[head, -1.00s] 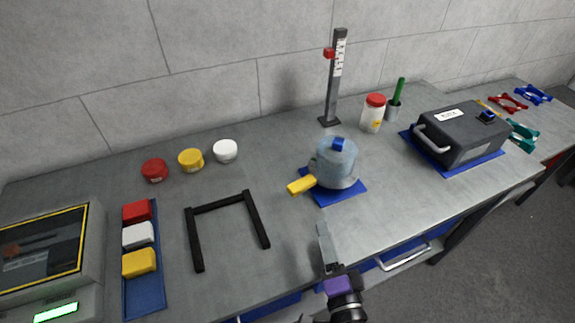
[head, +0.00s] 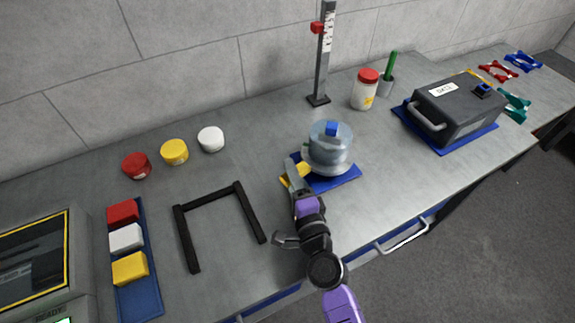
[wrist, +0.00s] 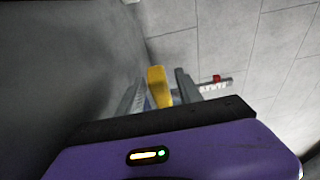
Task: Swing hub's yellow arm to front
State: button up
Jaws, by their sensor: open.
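The hub (head: 330,146) is a grey-blue drum with a blue block on top, standing on a blue mat (head: 345,178). Its yellow arm (head: 286,180) sticks out to the picture's left, partly hidden behind my gripper. My gripper (head: 293,170) is at this arm, left of the drum. In the wrist view the yellow arm (wrist: 158,86) lies between the two open fingers (wrist: 160,93), with a gap seen on its right side. Contact on the left side cannot be told.
A black U-shaped frame (head: 183,230) lies left of my gripper. A scale post (head: 324,60), a red-lidded jar (head: 364,92) and a black case (head: 458,110) stand behind and right. Red, yellow and white round pots (head: 210,139) stand back left. The counter front right of the hub is clear.

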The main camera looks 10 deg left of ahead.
jog(key=shift+x, duration=1.25)
grip_shut()
dwell(0.5)
